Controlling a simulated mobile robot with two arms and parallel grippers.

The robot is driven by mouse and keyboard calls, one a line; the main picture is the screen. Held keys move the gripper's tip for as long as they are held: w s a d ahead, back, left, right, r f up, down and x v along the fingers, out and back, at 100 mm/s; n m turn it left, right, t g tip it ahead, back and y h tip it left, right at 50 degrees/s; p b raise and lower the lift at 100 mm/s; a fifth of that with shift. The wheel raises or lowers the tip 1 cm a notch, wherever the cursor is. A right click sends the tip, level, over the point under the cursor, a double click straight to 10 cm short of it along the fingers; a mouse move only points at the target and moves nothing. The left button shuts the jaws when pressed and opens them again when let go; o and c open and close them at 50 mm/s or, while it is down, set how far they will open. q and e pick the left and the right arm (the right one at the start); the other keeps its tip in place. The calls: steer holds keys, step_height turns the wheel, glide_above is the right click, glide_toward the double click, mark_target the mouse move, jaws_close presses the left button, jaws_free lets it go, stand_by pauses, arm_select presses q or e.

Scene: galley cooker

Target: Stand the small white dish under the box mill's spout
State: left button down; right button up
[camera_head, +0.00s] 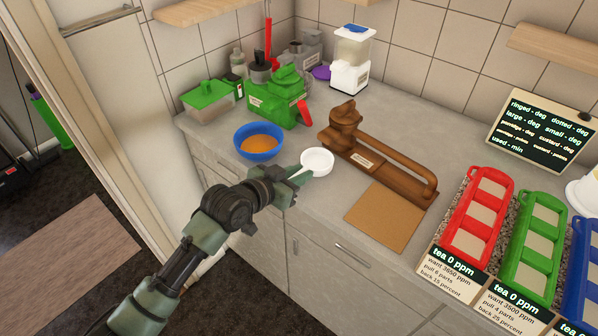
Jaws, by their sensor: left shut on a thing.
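The small white dish (318,159) is round and looks upright and empty. My left gripper (301,173) is shut on its near left rim, at the counter's front edge. I cannot tell whether the dish touches the counter. A boxy green machine (276,100) with a red part on its right side stands behind and to the left of the dish. A white machine (351,68) with a clear hopper and blue lid stands at the back wall. I cannot tell for sure which is the box mill, and no spout shows clearly. My right gripper is out of view.
A blue bowl (258,136) with orange contents stands left of the dish. A brown press-like tool (390,167) and a tan board (384,216) lie to the right. Red (477,216) and green (527,243) trays are farther right. Grey counter (316,121) between the machines and dish is clear.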

arm_select(q)
steer(key=shift+f, duration=0.1)
steer(key=c, duration=1.3)
jaws_free()
steer(key=shift+s+a+r, duration=0.1)
steer(key=shift+r, duration=0.1)
steer(key=v, duration=1.1)
steer(key=shift+s+a+r+b, duration=0.2)
steer(key=shift+s+b, duration=0.1)
steer(key=shift+b, duration=0.15)
steer(key=shift+f, duration=0.1)
